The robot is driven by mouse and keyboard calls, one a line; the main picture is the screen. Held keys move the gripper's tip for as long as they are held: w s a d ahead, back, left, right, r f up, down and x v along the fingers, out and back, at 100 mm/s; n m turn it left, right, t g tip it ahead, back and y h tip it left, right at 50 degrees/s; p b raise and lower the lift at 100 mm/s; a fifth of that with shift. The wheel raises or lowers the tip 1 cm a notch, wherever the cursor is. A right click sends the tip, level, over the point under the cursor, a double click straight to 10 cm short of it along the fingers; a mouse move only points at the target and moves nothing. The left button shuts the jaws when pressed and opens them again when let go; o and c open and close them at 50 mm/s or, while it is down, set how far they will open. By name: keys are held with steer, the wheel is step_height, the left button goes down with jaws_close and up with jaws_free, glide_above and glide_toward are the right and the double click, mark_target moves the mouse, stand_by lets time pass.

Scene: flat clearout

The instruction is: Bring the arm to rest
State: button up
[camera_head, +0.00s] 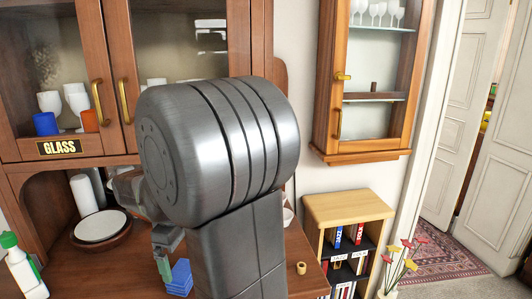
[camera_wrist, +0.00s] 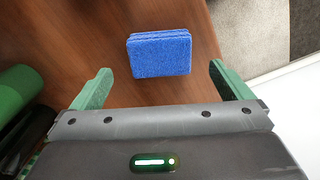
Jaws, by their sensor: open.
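My gripper (camera_wrist: 160,90) is open in the wrist view, with its two green fingers wide apart and nothing between them. A blue sponge stack (camera_wrist: 160,54) lies on the brown wooden surface (camera_wrist: 95,30) just beyond the fingertips, apart from them. In the head view my gripper (camera_head: 163,268) shows partly at the lower left, just left of the blue sponge stack (camera_head: 180,277). My grey arm is bent and fills the middle of the head view, hiding much of the cabinet and counter.
A green-capped spray bottle (camera_head: 22,265) stands at far left. White plates (camera_head: 100,226) and a small tan ring (camera_head: 301,268) are on the counter. A glass-fronted cabinet labelled GLASS (camera_head: 60,147) stands behind. A low bookshelf (camera_head: 347,208) with books and a flower vase (camera_head: 388,290) stand right.

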step_height(320, 180, down, 7)
step_height(320, 180, up, 2)
steer(key=shift+r, duration=0.75)
steer(key=shift+f, duration=0.1)
